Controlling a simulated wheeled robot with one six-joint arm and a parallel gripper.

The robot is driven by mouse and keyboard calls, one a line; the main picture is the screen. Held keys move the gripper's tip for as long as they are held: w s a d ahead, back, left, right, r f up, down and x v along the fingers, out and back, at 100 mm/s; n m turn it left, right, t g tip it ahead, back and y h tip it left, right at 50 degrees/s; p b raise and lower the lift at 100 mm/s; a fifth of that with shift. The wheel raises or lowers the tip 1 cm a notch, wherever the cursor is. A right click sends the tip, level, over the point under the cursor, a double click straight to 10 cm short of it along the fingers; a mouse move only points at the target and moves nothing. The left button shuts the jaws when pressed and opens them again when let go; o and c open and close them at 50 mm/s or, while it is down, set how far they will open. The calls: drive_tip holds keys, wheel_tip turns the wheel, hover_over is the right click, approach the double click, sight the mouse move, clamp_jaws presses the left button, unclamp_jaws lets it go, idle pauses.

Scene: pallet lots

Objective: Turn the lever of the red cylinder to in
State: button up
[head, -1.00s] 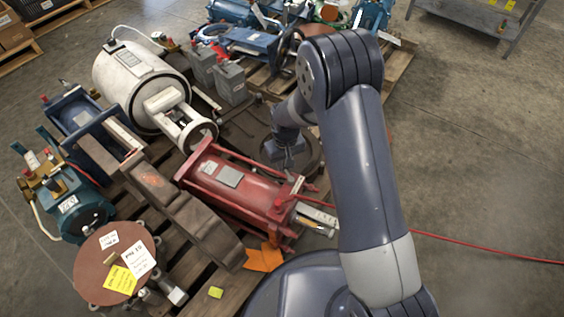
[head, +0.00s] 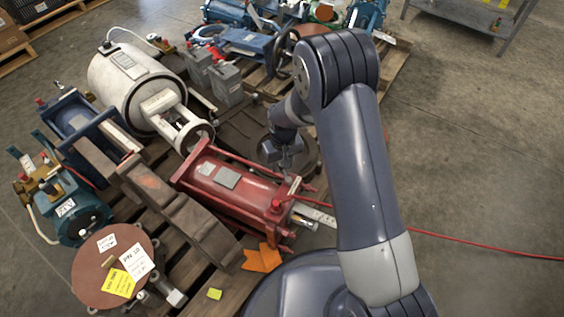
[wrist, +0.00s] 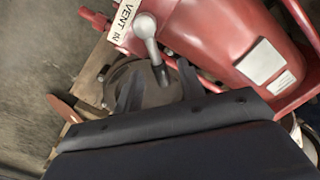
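The red cylinder (head: 232,183) lies on the pallet left of my arm in the head view. In the wrist view its red body (wrist: 225,35) fills the upper right. A grey lever (wrist: 152,48) with a rounded end shows beside it, next to a white label (wrist: 127,18) reading "VENT IN". My gripper (wrist: 158,80) has its two dark fingers apart, with the lever's dark lower end between or just beyond their tips; contact cannot be told. In the head view my gripper (head: 286,155) is beside the cylinder's upper right side, its fingertips unclear.
A white cylinder (head: 118,78) and a brown casting (head: 170,200) lie left of the red cylinder. A tagged brown disc (head: 95,275) is at lower left. A red hose (head: 470,243) crosses the open floor at right. A grey table (head: 480,18) stands behind.

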wheel_tip(320, 180, up, 11)
drive_tip(key=p, duration=0.3)
drive_tip(key=shift+p, duration=0.3)
drive_tip(key=shift+d+f, duration=0.1)
drive_tip(key=shift+f, duration=0.1)
wheel_tip(320, 180, down, 10)
drive_tip(key=b, duration=0.3)
drive_tip(key=shift+f+b, duration=0.2)
drive_tip(key=shift+b, duration=0.15)
drive_tip(key=shift+f, duration=0.25)
drive_tip(key=shift+a+r+n, duration=0.15)
drive_tip(key=shift+a+n, duration=0.1)
drive_tip(key=shift+n, duration=0.05)
